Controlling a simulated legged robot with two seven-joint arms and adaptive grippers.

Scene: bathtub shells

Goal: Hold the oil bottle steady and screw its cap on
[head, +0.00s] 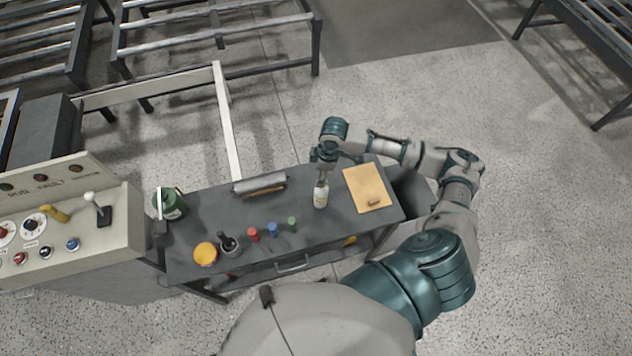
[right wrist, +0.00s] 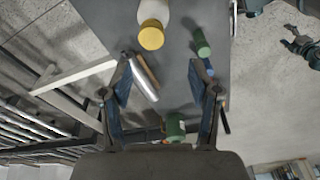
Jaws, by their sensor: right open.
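The oil bottle (head: 320,195) is pale and stands upright on the dark bench top (head: 215,215), left of a tan board. In the right wrist view its body runs off the top edge, and a round yellow cap (right wrist: 151,36) shows on its near end. I cannot tell how tightly the cap sits. My right gripper (head: 322,165) is above and just behind the bottle in the head view.
The tan board (head: 366,185) carries a small brown item. A metal roll (head: 260,183) lies at the back. Red, blue and green (head: 292,223) small bottles stand near the front, with a yellow-topped tub (head: 205,254) and green can (head: 172,204) leftward. A control panel (head: 70,220) borders the left.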

